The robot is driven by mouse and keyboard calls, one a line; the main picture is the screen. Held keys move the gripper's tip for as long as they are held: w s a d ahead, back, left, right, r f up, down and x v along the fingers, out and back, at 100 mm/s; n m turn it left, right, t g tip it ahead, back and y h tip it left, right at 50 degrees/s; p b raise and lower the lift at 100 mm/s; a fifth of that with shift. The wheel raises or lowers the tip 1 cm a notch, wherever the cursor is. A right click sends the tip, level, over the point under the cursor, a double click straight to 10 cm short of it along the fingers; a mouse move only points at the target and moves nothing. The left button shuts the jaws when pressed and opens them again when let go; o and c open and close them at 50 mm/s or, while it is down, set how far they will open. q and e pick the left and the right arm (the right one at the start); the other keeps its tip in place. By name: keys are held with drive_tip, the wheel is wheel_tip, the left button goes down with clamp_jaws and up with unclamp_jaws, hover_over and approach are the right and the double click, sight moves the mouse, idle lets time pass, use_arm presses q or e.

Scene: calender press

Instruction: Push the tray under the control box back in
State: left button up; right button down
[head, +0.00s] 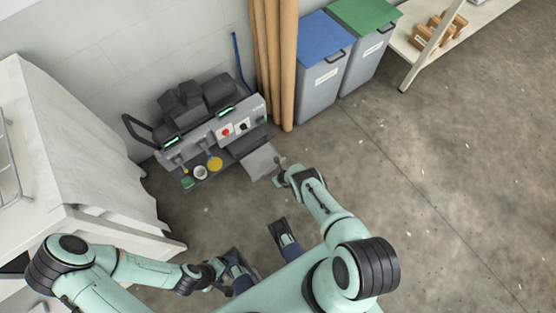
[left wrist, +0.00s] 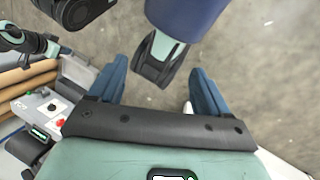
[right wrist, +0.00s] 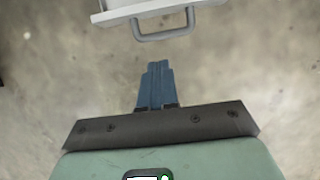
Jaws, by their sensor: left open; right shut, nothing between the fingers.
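The grey tray (head: 262,160) sticks out toward me from under the control box (head: 236,128), which has a red and a black button. In the right wrist view the tray's pale front edge (right wrist: 125,12) and its grey handle (right wrist: 166,34) show at the top. My right gripper (right wrist: 157,64) is shut and empty, its blue fingertips a little short of the handle. In the head view the right gripper (head: 281,176) is beside the tray's outer end, its fingers mostly hidden. My left gripper (head: 232,275) is low near my base; its blue fingers are apart and empty in the left wrist view (left wrist: 158,88).
The press (head: 195,103) stands against the wall. Small round containers (head: 200,172) sit left of the tray. Brown rolls (head: 280,70), a blue-lidded bin (head: 318,90) and a green-lidded bin (head: 365,60) stand to its right. A white-draped table (head: 80,140) is at left.

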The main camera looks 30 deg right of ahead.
use_arm(q)
drive_tip(key=w+a+f+t+y+b, duration=0.2)
drive_tip(key=w+a+f+t+b, duration=0.25)
drive_tip(key=w+f+b, duration=0.65)
use_arm(e)
drive_tip(key=w+f, duration=0.1)
drive_tip(key=f, duration=0.1)
drive_tip(key=w+f, duration=0.2)
drive_tip(key=w+f+p, duration=0.1)
drive_tip(key=w+f, duration=0.1)
drive_tip(key=shift+a+f, duration=0.25)
drive_tip(key=shift+f, duration=0.1)
drive_tip(key=shift+w+b, duration=0.45)
drive_tip(key=shift+b, duration=0.15)
use_arm(q)
drive_tip(key=shift+n+g, duration=0.5)
drive_tip(key=shift+g, duration=0.35)
drive_tip(key=s+f, duration=0.1)
drive_tip(key=s+a+f, duration=0.1)
drive_tip(key=f, duration=0.1)
drive_tip(key=shift+s+a+f+b, duration=0.1)
drive_tip(key=shift+a+f+b, duration=0.1)
drive_tip(key=shift+f+b, duration=0.1)
use_arm(e)
drive_tip(key=shift+w+r, duration=0.2)
drive_tip(key=shift+w, duration=0.2)
